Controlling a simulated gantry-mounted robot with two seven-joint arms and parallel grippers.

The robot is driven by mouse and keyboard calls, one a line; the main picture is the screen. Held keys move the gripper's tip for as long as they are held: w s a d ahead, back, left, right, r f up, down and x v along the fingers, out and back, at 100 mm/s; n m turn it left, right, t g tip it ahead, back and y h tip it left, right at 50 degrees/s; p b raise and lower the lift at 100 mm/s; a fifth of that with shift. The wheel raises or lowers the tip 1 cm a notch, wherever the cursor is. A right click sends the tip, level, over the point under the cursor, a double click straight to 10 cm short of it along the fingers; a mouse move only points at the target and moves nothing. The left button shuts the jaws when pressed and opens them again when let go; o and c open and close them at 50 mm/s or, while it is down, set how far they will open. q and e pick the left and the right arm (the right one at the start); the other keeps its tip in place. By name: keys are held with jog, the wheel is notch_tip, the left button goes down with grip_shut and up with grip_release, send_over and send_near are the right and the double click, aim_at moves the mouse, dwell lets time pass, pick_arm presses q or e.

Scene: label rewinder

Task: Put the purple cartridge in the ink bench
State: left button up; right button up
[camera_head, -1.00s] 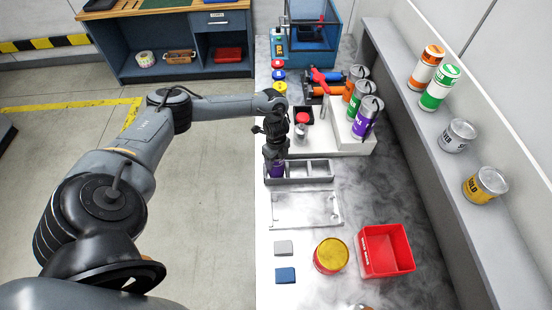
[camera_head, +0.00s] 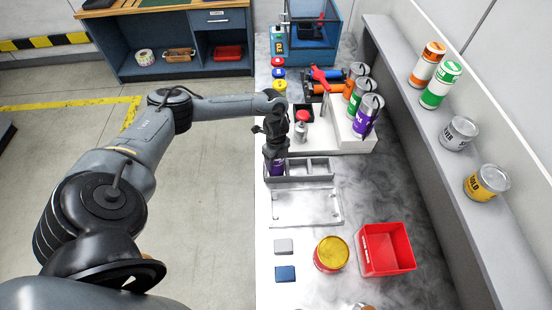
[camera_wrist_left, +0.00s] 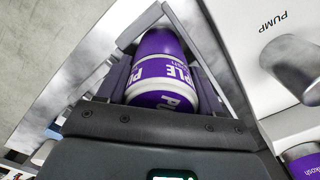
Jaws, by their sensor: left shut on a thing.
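The purple cartridge (camera_head: 277,168) is at the left end of a grey compartment rack (camera_head: 318,169). My left gripper (camera_head: 276,156) points down over that end and is shut on it. In the left wrist view the purple cartridge (camera_wrist_left: 163,70), with a white lettered band, lies between the two fingers. Grey walls show close around it; I cannot tell whether it rests on the compartment floor. The ink bench seems to be the white stepped block (camera_head: 350,138) behind the rack, bearing cans and a pump, though no label confirms this. My right gripper is out of view.
Orange, green and purple cans (camera_head: 368,115) stand on the block's right side. A red-topped pump (camera_head: 301,127) stands close right of my gripper. A flat grey tray (camera_head: 305,222), yellow-lidded tin (camera_head: 331,254) and red bin (camera_head: 386,249) lie nearer. A shelf with cans runs along the right.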

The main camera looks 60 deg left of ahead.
pick_arm(q)
jog(key=shift+f, duration=0.1)
jog(key=o, duration=1.7)
jog(key=shift+c, duration=0.2)
